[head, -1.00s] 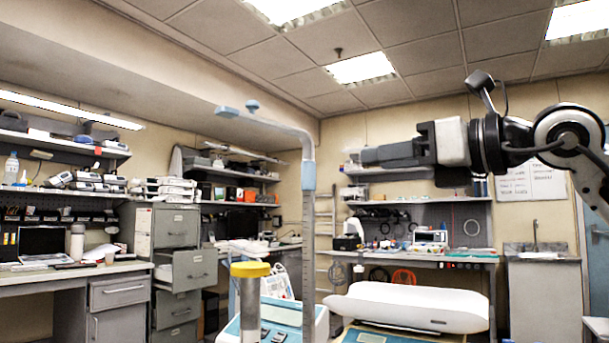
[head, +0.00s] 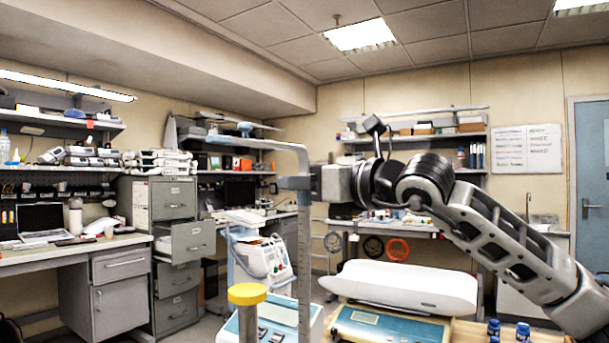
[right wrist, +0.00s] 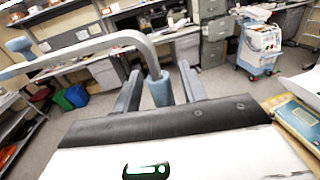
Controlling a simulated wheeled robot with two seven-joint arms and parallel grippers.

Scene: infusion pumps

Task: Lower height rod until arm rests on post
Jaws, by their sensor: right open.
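The height rod (head: 304,250) stands upright with a blue collar (head: 295,183) near its top bend. Its pale arm (head: 270,144) reaches left, high above the yellow-capped post (head: 247,293), with a clear gap between them. My right gripper (head: 305,182) is at the collar, coming from the right. In the right wrist view its two fingers (right wrist: 159,72) are open, with the blue collar (right wrist: 160,92) between them and gaps on both sides. The arm (right wrist: 95,47) runs left there. My left gripper is out of view.
A white-topped baby scale (head: 400,287) stands to the right of the rod, with small blue bottles (head: 522,331) near the front. A pump cart (head: 262,258) stands behind the rod. Drawers (head: 172,245) and a bench line the left. Air around the rod's arm is free.

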